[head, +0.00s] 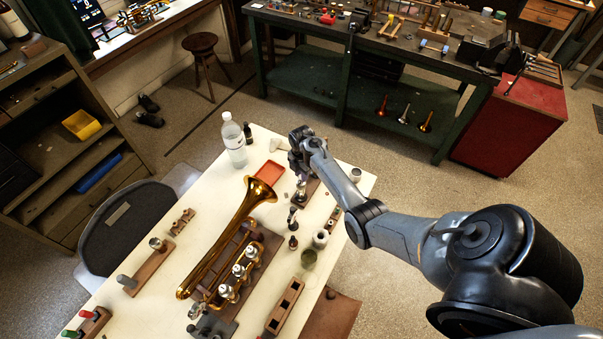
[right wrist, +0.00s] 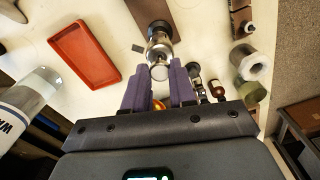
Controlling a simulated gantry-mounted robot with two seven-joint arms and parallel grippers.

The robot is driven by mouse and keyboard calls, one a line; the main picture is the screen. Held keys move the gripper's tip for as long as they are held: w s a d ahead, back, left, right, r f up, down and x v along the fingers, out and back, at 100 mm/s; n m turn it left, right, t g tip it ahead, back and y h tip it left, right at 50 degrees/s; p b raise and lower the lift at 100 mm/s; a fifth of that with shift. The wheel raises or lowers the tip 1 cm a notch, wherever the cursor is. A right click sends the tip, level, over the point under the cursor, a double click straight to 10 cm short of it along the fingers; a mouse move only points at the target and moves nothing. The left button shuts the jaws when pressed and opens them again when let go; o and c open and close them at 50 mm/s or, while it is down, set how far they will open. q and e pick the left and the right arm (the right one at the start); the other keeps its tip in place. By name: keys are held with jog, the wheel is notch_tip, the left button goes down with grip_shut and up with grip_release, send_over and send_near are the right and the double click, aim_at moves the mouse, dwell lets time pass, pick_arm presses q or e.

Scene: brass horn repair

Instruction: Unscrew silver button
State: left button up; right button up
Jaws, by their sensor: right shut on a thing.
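My right gripper (head: 300,178) points down over the far right part of the white table. In the right wrist view, its purple fingers (right wrist: 160,76) are shut on a silver piece (right wrist: 159,48), the silver button or the part that carries it; I cannot tell which. The piece stands at a wooden block (right wrist: 147,12), and it also shows under the gripper in the head view (head: 300,194). The brass horn (head: 228,232) lies left of the gripper with silver-capped valves (head: 238,270). A small brass round shows between the fingers. My left gripper is not in view.
A red tray (head: 269,172) and a water bottle (head: 234,142) stand left of the gripper. Small bottles, a green jar (head: 308,258) and a slotted wooden block (head: 285,306) stand nearer on the white table (head: 190,235). A green workbench (head: 300,75) is behind.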

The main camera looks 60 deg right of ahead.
grip_shut()
jog(key=shift+r, duration=0.1)
jog(key=shift+n+p, duration=0.6)
jog(key=shift+n, duration=1.3)
jog(key=shift+n+p, duration=0.3)
jog(key=shift+n, duration=0.4)
